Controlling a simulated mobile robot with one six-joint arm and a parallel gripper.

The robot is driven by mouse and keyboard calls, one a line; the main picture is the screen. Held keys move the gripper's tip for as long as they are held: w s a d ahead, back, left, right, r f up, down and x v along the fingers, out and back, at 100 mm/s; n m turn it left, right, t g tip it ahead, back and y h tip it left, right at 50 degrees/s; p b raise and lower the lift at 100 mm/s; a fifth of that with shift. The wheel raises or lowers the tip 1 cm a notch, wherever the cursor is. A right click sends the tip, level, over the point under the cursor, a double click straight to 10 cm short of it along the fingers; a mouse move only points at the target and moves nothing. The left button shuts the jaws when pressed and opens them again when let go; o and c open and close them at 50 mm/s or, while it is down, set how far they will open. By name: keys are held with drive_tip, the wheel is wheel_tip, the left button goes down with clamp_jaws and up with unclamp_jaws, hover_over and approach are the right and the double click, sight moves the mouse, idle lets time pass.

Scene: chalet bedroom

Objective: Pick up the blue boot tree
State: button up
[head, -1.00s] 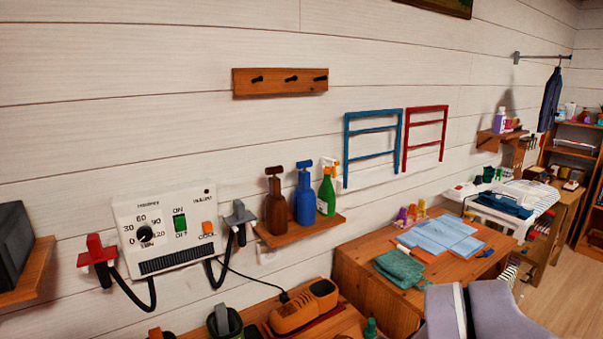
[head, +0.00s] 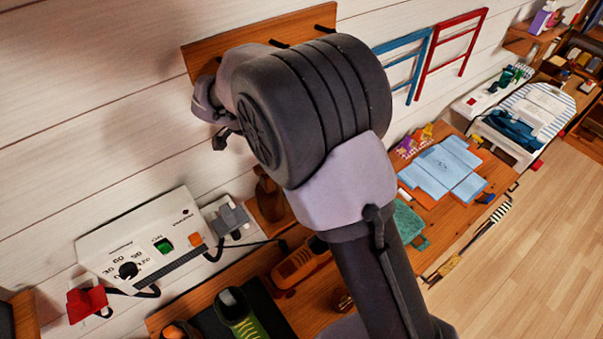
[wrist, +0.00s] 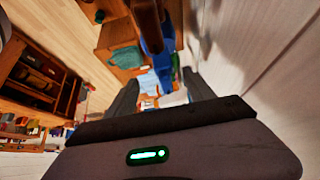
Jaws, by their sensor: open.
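The blue boot tree (wrist: 158,68) shows in the wrist view beyond my fingertips, between a dark brown one (wrist: 150,25) and a green spray bottle (wrist: 176,66). In the head view it is hidden behind my arm; only the brown one (head: 269,196) shows on the wall shelf. My gripper (wrist: 161,78) is open, its two dark fingers apart with nothing held between them. In the head view the gripper is mostly hidden by my wrist, high near the peg rail.
The wooden peg rail (head: 212,50) is close to my wrist. Open floor (head: 545,200) lies far right.

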drive_tip(key=x, duration=0.5)
drive_tip(key=b+x, duration=0.1)
drive_tip(key=x, duration=0.3)
drive_tip(key=shift+w+f+b, duration=0.3)
drive_tip(key=shift+w, duration=0.05)
drive_tip(key=shift+w+d+f, duration=0.2)
drive_tip(key=shift+w+f, duration=0.05)
drive_tip(key=shift+s+r, duration=0.1)
drive_tip(key=shift+c, duration=1.3)
clamp_jaws()
